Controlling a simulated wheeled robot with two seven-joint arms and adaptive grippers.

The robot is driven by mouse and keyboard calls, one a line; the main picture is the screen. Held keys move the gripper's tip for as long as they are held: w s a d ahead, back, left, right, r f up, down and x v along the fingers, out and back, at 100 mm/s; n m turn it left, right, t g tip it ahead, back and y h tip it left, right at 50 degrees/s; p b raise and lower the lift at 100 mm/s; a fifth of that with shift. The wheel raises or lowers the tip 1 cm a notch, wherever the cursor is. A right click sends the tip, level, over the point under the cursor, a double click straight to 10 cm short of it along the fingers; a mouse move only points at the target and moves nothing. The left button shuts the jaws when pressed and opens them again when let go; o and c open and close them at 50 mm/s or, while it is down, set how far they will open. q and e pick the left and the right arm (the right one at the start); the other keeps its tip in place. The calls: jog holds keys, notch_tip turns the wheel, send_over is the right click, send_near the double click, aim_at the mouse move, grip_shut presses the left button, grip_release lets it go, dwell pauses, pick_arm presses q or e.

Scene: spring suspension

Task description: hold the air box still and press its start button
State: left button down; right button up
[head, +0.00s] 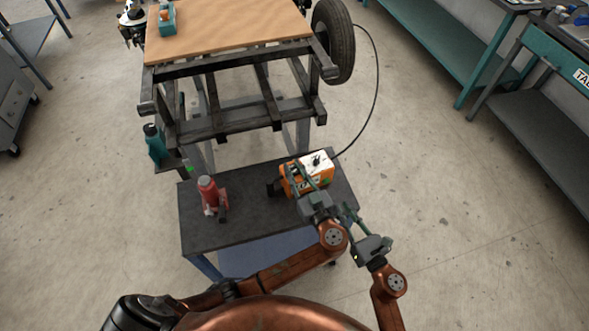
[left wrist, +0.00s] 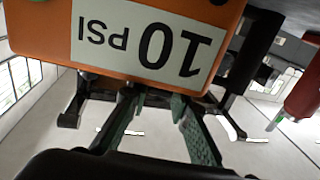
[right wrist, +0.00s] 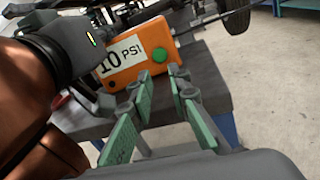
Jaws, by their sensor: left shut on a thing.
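The orange air box (head: 317,182) stands on the dark cart top, with a white top and a hose behind it. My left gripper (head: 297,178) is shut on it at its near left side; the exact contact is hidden. In the left wrist view, the box's "10 PSI" label (left wrist: 147,38) is upside down above the fingers. The round green start button (right wrist: 159,55) is on the box's face, right of the label, in the right wrist view. My right gripper (right wrist: 157,82) is open and empty, in front of the box, with its fingertips apart from the button.
The cart top (head: 240,231) also carries a red bottle jack (head: 208,192) on the left. Behind is a dark frame with a wooden top (head: 225,28) and a tyre (head: 334,40). A black hose (head: 375,90) curves down to the box. Floor right of the cart is clear.

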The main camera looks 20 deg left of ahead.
grip_shut()
dwell(0.8)
dwell(0.4)
